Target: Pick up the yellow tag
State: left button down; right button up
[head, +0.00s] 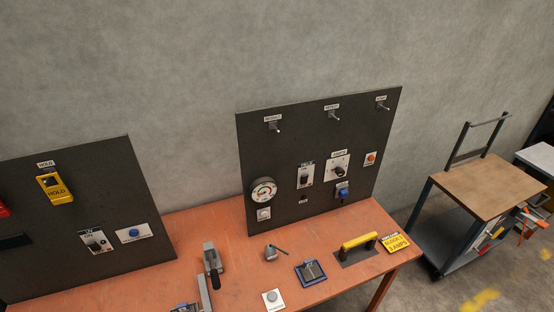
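A yellow tag (396,243) with black lettering lies near the right end of the orange bench in the head view, just right of a yellow bar handle. Neither of my grippers shows in this view.
The orange bench (225,232) carries a yellow handle (360,241) on a dark plate, a blue-edged block (311,272), a small lever (275,252) and a grey clamp-like device (210,258). A dark panel (330,140) stands behind. A cart (485,187) stands right.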

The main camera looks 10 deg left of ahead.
aim_at(58, 194)
jog(key=u, duration=2.2)
